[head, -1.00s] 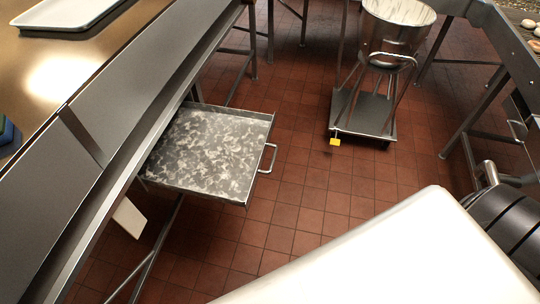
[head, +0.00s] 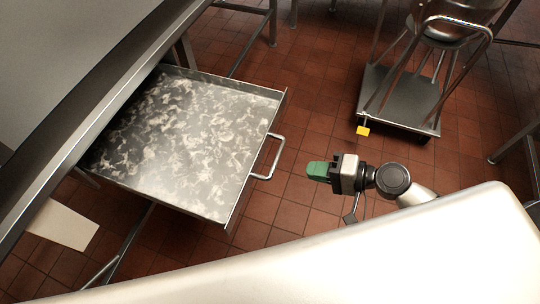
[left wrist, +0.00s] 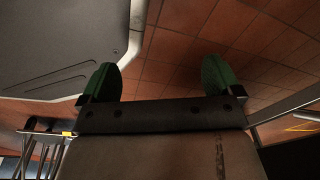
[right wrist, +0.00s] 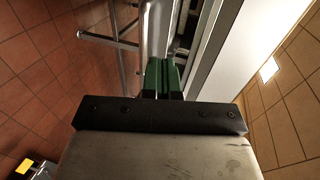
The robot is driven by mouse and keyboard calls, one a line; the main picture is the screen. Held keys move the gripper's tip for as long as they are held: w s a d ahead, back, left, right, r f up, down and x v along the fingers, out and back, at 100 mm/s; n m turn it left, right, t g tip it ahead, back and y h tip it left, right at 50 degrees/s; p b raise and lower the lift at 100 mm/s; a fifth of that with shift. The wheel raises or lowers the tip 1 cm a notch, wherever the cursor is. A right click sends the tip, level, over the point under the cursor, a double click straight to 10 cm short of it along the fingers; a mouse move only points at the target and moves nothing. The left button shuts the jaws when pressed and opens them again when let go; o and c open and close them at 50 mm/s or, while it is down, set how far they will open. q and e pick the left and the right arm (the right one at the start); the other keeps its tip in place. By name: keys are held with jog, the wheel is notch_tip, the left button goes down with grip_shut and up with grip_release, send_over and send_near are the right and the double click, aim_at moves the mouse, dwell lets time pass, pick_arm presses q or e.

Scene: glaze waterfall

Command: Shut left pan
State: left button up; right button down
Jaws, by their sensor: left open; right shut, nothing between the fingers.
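The left pan (head: 190,140) is a shallow metal drawer with a mottled grey and white bottom, pulled out from under the steel counter in the head view. Its bar handle (head: 272,158) is on its right-hand front side. My right gripper (head: 312,171), with green fingers, is a little to the right of the handle, pointing toward it and apart from it. In the right wrist view its green fingers (right wrist: 162,78) are together with nothing between them. My left gripper (left wrist: 160,82) is open and empty in the left wrist view; it is not in the head view.
A wheeled metal cart (head: 398,98) with a yellow tag (head: 363,131) stands at the upper right. The steel counter (head: 90,90) edges the left side. A pale panel (head: 60,224) is below it. Red tiled floor lies open between pan and cart.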

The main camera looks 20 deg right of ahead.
jog(key=p, duration=0.1)
send_near(257, 160)
jog(key=x, duration=0.4)
jog(key=shift+p+x, duration=0.4)
jog(key=shift+x, duration=0.7)
pick_arm(q)
jog(key=s+a+f, duration=0.1)
jog(key=s+f, duration=0.1)
jog(key=s, duration=0.4)
jog(key=shift+s+f, duration=0.15)
jog(key=shift+f, duration=0.05)
pick_arm(e)
jog(key=shift+w+a, duration=0.25)
jog(key=shift+a, duration=0.3)
